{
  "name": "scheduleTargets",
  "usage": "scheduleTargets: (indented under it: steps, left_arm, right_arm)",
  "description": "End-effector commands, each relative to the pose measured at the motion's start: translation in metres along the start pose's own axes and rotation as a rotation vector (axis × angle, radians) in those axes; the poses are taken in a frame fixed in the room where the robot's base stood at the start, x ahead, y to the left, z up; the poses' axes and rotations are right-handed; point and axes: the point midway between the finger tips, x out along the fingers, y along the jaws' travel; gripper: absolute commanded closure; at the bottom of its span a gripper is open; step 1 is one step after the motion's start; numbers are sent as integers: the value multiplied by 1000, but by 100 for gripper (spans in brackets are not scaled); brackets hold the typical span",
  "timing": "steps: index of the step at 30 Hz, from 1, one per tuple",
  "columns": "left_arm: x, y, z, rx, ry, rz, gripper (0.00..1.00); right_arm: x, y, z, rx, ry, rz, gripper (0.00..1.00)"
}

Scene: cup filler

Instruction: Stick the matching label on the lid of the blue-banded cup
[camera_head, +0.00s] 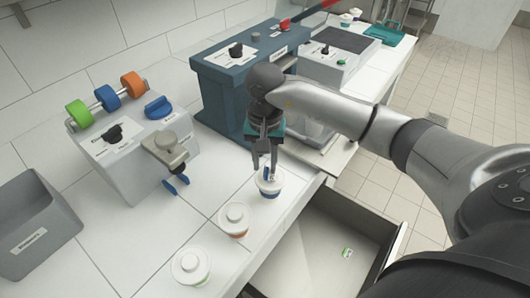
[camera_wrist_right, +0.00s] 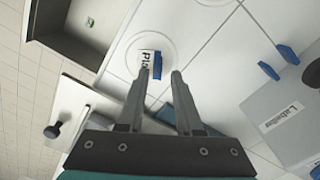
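The blue-banded cup (camera_head: 267,189) stands upright on the white counter near its front edge, with a white lid on. My right gripper (camera_head: 266,165) points down just above this lid. In the right wrist view, its fingertips (camera_wrist_right: 162,73) are apart. A white label with a blue end (camera_wrist_right: 146,60) shows at the left fingertip, over the lid (camera_wrist_right: 164,45); its text is partly covered and starts with "Pla". The right fingertip looks clear of it. The label looks to lie on the lid, though contact is hard to see. My left gripper is not in view.
An orange-banded cup (camera_head: 234,218) and a green-banded cup (camera_head: 191,264) stand nearby. The labeller (camera_head: 130,165) carries green, blue and orange rolls. A grey bin (camera_head: 35,240) is at left. An open drawer (camera_head: 310,262) holds a small green-marked item (camera_head: 347,252). A dark blue machine (camera_head: 220,85) stands behind.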

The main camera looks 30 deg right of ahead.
Motion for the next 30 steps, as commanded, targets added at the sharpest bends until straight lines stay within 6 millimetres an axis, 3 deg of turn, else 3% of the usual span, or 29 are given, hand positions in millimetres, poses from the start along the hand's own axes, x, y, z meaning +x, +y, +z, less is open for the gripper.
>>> scheduleTargets:
  steps: [5,19,24,30]
  left_arm:
    - [0,0,0,0,0,0,55]
    - [-2,0,0,0,0,0,55]
    - [-3,0,0,0,0,0,55]
    - [-3,0,0,0,0,0,55]
  right_arm:
    - [-20,0,-2,0,5,-3,65]
    - [-125,0,-1,0,4,-2,65]
    - [-145,0,-1,1,3,0,65]
    - [-152,0,0,0,0,1,65]
